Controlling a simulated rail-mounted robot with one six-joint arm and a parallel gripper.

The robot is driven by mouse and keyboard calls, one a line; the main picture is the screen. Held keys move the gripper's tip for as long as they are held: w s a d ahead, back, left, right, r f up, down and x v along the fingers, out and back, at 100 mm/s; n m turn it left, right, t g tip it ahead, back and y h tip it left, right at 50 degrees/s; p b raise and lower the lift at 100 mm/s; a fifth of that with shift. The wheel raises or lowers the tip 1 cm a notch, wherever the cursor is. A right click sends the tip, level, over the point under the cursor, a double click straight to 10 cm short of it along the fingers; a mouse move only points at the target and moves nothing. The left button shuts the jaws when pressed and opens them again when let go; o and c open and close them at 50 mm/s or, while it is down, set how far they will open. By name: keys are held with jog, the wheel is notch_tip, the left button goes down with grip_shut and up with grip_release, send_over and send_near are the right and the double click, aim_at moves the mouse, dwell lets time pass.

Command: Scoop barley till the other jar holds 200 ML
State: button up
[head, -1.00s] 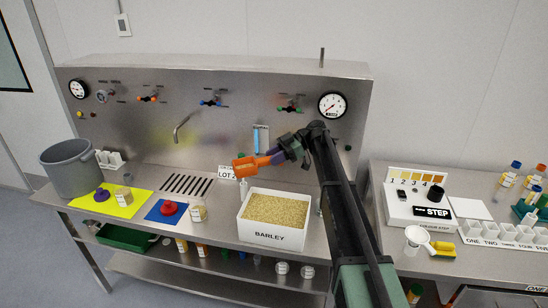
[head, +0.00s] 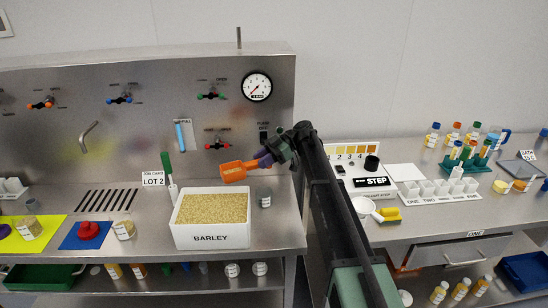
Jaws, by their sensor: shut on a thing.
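My gripper (head: 279,151) is shut on the purple handle (head: 265,159) of an orange scoop (head: 236,172). The scoop is held in the air above the back right part of the white BARLEY box (head: 208,242), which holds tan barley (head: 213,208). Whether grain is in the scoop cannot be told. Another such jar (head: 29,229) stands on the yellow mat at the far left. Fill marks are too small to read.
Gauge and valves line the back panel.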

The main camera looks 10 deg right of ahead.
jog(key=s+a+f+n+g+b, duration=0.1)
jog(key=s+a+f+b, duration=0.1)
jog(key=a+f+b, duration=0.2)
notch_tip(320, 180, down, 2)
jog(key=shift+s+a+h, duration=0.15)
jog(key=shift+s+h, duration=0.05)
jog(key=shift+h, duration=0.1)
jog(key=shift+r, duration=0.1)
